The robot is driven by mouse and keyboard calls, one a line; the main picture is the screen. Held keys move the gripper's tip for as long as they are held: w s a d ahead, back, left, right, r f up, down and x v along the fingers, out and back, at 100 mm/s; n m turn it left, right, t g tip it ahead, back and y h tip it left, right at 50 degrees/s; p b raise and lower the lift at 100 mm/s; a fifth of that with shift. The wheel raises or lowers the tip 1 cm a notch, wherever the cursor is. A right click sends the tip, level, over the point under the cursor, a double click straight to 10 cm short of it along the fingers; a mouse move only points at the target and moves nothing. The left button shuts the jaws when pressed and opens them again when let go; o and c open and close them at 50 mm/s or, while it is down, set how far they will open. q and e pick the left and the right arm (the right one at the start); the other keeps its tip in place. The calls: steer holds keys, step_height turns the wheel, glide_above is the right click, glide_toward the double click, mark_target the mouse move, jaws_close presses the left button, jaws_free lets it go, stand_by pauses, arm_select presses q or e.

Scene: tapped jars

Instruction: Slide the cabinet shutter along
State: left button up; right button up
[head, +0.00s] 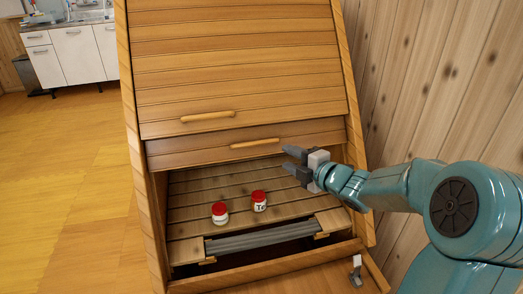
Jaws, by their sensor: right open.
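A wooden cabinet (137,165) with a slatted shutter (235,60) stands in front of me, tilted in the picture. The shutter covers the upper part, and a wooden bar handle (208,117) sits near its lower edge. Below it is a narrower wooden panel (185,158) with a second bar handle (255,143). The space under this panel is open. My right gripper (289,160) is open and empty, just right of and slightly below the second handle, apart from it in the picture. Its fingers point left. My left gripper is not in view.
Two red-lidded jars, a left one (220,212) and a right one (259,200), stand on a slatted wooden surface (190,190) inside. A grey ridged bar (262,239) lies in front. A wooden wall (400,90) is close on the right. Open floor (60,180) lies left.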

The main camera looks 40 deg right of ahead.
mark_target(259, 144)
steer(key=b+x, duration=0.2)
steer(key=x, duration=1.1)
steer(key=shift+w+f, duration=0.15)
steer(key=shift+w, duration=0.25)
jaws_close()
